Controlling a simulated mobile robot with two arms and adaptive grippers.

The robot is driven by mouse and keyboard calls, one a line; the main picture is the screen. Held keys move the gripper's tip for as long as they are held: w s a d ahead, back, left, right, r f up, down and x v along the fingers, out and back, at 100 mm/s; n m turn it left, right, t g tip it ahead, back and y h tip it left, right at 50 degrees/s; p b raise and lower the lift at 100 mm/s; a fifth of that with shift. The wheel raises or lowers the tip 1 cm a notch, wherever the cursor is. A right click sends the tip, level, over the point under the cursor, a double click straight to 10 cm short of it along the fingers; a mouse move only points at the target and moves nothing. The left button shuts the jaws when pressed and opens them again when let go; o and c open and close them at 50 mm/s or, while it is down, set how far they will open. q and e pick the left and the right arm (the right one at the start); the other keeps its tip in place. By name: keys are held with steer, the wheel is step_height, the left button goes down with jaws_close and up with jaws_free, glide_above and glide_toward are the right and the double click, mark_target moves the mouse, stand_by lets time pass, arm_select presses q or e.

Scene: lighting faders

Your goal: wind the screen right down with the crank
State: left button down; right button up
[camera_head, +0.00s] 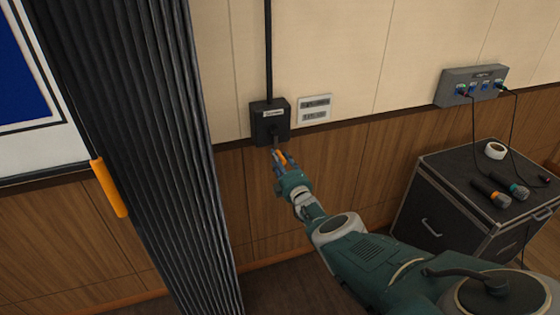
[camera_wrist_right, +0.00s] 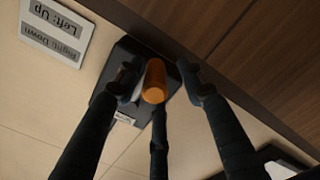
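The crank's black box (camera_head: 270,120) is fixed to the wall, with a short crank arm (camera_head: 275,141) at its lower front. The crank's orange handle (camera_wrist_right: 154,82) points toward the right wrist camera. My right gripper (camera_wrist_right: 161,84) is open around the handle, with a finger on either side. The left-hand finger looks close to the handle; a gap shows to the right-hand one. Contact cannot be told. In the head view my right gripper (camera_head: 283,160) is just below the box. The screen (camera_head: 22,85), blue with a white border, shows partly at far left. My left gripper is out of view.
A sign (camera_wrist_right: 57,30) beside the box reads "Left: Up" and "Right: Down". A dark case (camera_head: 450,185) with microphones and tape stands right, below a grey socket box (camera_head: 471,85).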

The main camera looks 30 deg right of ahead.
steer(key=shift+d, duration=0.15)
steer(key=shift+s+f, duration=0.3)
steer(key=shift+s, duration=0.05)
steer(key=shift+s+f, duration=0.1)
steer(key=shift+s, duration=0.35)
steer(key=v, duration=0.6)
steer(key=shift+a+r, duration=0.35)
steer(key=shift+r, duration=0.05)
steer(key=shift+w, duration=0.1)
